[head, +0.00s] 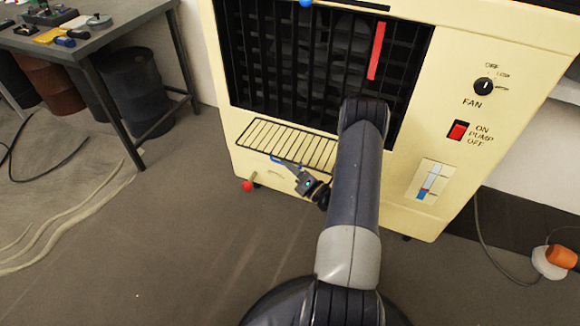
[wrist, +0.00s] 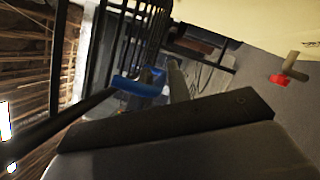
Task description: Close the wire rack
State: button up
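The wire rack (head: 290,146) is a black grille folded out from the lower front of the cream cooler, below its dark louvred opening. A small blue part (head: 277,159) shows at the rack's front edge. My gripper (head: 289,168) is close to that front edge, just beside the blue part. In the wrist view the blue part (wrist: 136,86) is close ahead of my gripper, with black rack wires (wrist: 140,28) beyond. The dark fingers and bars overlap there, so contact and finger opening are unclear.
The cream cooler (head: 440,100) has a fan knob (head: 484,87), a red pump switch (head: 458,130) and a red-tipped valve (head: 248,184) at lower left. A workbench (head: 90,45) with tools stands at left, with barrels (head: 140,88) beneath. Floor at lower left is mostly clear.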

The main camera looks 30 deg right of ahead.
jog(key=shift+c, duration=0.6)
grip_shut()
jog(key=shift+r, duration=0.1)
